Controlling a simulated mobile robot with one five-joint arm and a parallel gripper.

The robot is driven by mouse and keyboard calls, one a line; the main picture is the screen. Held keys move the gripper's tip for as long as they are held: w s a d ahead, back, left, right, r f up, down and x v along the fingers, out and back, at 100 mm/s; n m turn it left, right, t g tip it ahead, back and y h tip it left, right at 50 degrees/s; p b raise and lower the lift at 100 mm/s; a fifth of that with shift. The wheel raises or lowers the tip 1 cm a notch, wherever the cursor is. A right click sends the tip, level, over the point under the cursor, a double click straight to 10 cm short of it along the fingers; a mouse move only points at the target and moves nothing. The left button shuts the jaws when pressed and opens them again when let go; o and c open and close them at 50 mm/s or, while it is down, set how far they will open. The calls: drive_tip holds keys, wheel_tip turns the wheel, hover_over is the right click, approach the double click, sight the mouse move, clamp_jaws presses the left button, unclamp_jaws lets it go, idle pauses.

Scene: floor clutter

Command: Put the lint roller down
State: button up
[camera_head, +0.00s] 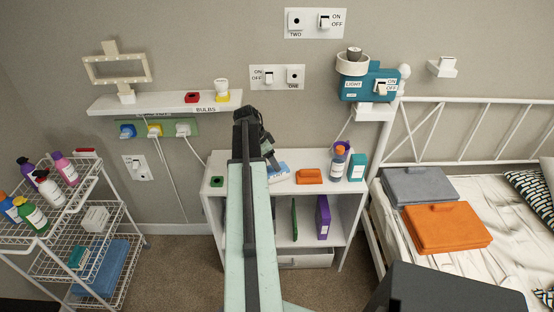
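My gripper (272,160) is at the end of my arm, over the top of the white shelf unit (216,160). It points down and to the right. A small blue and white thing (281,173) shows just below its tip, on or close above the shelf top. It may be the lint roller, but it is too small and too much covered to be sure. I cannot tell whether the gripper touches it, or whether the fingers are open or shut. My arm hides part of the shelf top and the front of the unit.
A wire cart (75,230) stands left, a bed (420,230) right. A wall shelf (160,101) hangs behind.

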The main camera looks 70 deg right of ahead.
drive_tip(key=p+v, duration=0.2)
drive_tip(key=v, duration=0.2)
drive_tip(key=shift+r+p, duration=0.35)
drive_tip(key=shift+w+a+r, duration=0.15)
drive_tip(key=shift+a+r, duration=0.05)
drive_tip(key=shift+r, duration=0.05)
drive_tip(key=shift+f, duration=0.1)
drive_tip(key=w+a+f+n+t, duration=0.15)
drive_tip(key=w+a+n, duration=1.05)
drive_tip(key=w+a, duration=1.35)
drive_tip(key=w+a+n+t+y, duration=0.1)
drive_tip(key=w+a+n+y, duration=0.2)
drive_tip(key=a+n, duration=1.2)
drive_tip(key=a, duration=2.4)
drive_tip(key=shift+f+t, duration=0.15)
drive_tip(key=shift+t, duration=0.2)
drive_tip(key=shift+a, duration=0.15)
